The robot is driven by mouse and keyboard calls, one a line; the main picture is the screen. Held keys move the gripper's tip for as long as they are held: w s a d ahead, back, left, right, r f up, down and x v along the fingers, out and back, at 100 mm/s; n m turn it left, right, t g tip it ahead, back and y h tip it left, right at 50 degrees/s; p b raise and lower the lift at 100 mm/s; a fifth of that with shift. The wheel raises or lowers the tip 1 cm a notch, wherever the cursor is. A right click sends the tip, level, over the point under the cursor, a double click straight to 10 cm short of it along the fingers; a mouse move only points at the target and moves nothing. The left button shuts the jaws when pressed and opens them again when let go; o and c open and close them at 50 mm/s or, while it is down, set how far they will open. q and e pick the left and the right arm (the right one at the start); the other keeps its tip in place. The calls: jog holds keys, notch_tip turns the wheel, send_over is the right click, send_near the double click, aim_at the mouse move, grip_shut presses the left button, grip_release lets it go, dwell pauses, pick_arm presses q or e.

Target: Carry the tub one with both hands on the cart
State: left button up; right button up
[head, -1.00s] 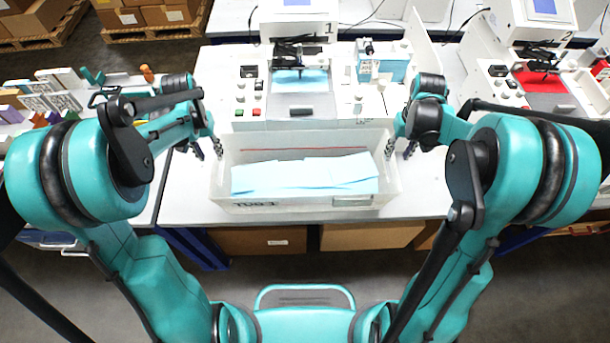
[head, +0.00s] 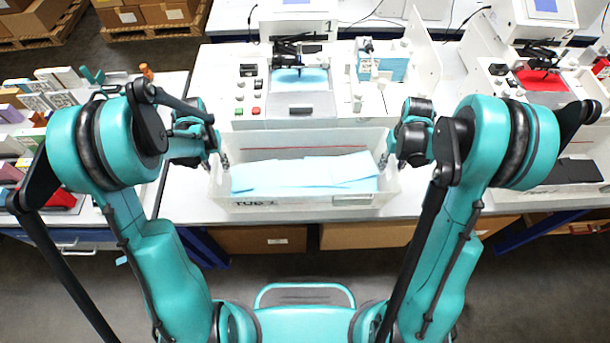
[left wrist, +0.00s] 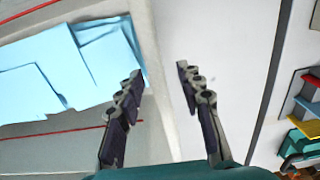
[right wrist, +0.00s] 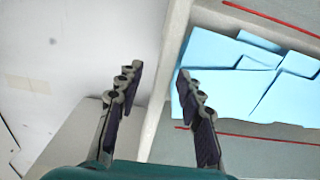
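The tub (head: 320,203) is a pale translucent box on the bench, upright, with lettering on its front wall. Light blue sheets (head: 300,174) lie inside it. My left gripper (head: 223,159) is at the tub's left wall; in the left wrist view its open fingers (left wrist: 159,72) are on either side of the wall, with a gap to it. My right gripper (head: 383,161) is at the right wall; in the right wrist view its open fingers (right wrist: 159,72) also straddle the wall, apart from it. I cannot make out a cart in any view.
A plotter (head: 300,106) with buttons stands right behind the tub. A second plotter with a red sheet (head: 541,80) is at the right. A side surface at the left holds several coloured items (head: 60,97). Cardboard boxes (head: 368,236) sit under the bench.

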aim_at(394, 161)
pick_arm(q)
grip_shut()
pick_arm(e)
grip_shut()
pick_arm(q)
jog(key=shift+r, duration=0.15)
pick_arm(e)
jog(key=shift+r, duration=0.15)
